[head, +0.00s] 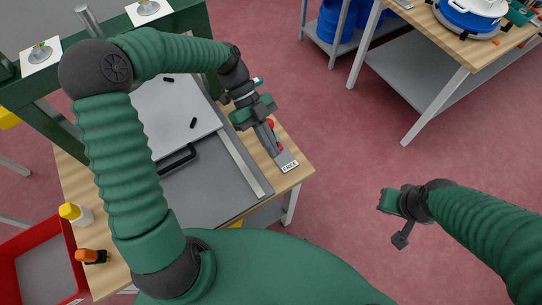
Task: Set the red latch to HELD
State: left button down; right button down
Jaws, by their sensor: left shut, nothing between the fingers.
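The red latch (270,122) is a small red piece on a grey plate at the right end of the wooden bench. A white label (289,166) lies at the plate's near end and seems to read FREE. My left gripper (273,150) is shut and empty, pointing down at the plate, right beside the latch. It hides part of the latch, and I cannot tell whether they touch. My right gripper (398,226) hangs over the floor at the right, away from the bench; its finger gap is not clear.
A grey tray-like panel with a black handle (178,158) lies left of the latch. A yellow-capped bottle (75,213), an orange-and-black item (92,256) and a red bin (40,262) are at the lower left. Another table (440,45) stands at the back right. Open floor lies between.

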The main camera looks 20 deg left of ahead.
pick_arm(q)
jog(key=s, duration=0.3)
jog(key=shift+s+d+r, duration=0.15)
jog(key=shift+d, duration=0.2)
jog(key=a+f+n+t+y, duration=0.1)
jog(key=n, duration=0.2)
jog(key=s+a+f+n+y, duration=0.1)
jog(key=f+n+y, duration=0.1)
jog(key=n, duration=0.2)
jog(key=s+a+f+n+t+y, duration=0.1)
jog(key=f+n+y, duration=0.1)
jog(key=n, duration=0.1)
jog(key=shift+s+a+f+n+t, duration=0.15)
jog(key=shift+a+n+t, duration=0.15)
jog(key=shift+a, duration=0.1)
jog(key=a+n+t+y, duration=0.1)
jog(key=n, duration=0.2)
jog(key=a+n+t, duration=0.1)
jog(key=n, duration=0.2)
jog(key=a+r+n+t+y, duration=0.1)
jog(key=n, duration=0.2)
jog(key=shift+n+t+y, duration=0.3)
jog(key=shift+t, duration=0.1)
jog(key=n, duration=0.2)
jog(key=a+n+t, duration=0.1)
jog(key=shift+w+r, duration=0.3)
jog(key=shift+r, duration=0.1)
